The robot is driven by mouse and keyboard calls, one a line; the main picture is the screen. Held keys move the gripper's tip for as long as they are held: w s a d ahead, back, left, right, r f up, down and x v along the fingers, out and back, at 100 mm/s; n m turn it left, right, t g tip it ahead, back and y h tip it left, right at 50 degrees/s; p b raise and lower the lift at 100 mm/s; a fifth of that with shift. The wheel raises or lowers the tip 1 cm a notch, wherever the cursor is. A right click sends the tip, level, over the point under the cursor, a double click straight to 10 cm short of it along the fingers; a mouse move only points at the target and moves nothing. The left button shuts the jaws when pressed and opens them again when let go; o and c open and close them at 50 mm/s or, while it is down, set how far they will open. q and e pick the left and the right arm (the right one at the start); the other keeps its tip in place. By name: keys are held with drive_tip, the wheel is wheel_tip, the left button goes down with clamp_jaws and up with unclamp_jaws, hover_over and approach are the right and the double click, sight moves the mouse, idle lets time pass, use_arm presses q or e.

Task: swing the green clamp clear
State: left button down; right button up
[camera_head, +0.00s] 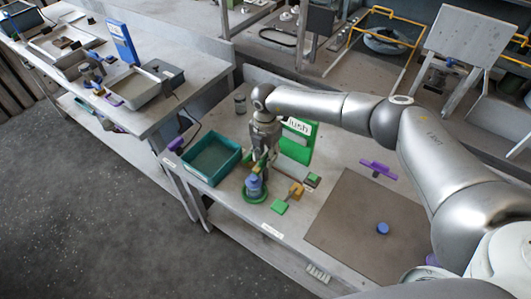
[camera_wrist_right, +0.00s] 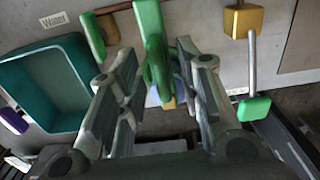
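The green clamp (camera_wrist_right: 152,40) shows in the right wrist view as a green bar running between the fingers of my right gripper (camera_wrist_right: 145,62). The fingers stand apart with a gap on each side of the bar, so the gripper looks open around it. In the head view my right gripper (camera_head: 262,158) points down just above a blue housing part (camera_head: 253,188) on a round green base (camera_head: 257,199). The gripper partly hides the clamp there. My left gripper is not in view.
A teal tray (camera_head: 213,160) stands left of the gripper. A green labelled panel (camera_head: 297,145) stands behind it. Green and yellow fixture pieces (camera_head: 296,190) lie close on the right. A brown mat (camera_head: 352,222) with a blue cap (camera_head: 382,228) offers mostly free room.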

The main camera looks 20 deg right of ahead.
drive_tip(key=c, duration=0.4)
clamp_jaws()
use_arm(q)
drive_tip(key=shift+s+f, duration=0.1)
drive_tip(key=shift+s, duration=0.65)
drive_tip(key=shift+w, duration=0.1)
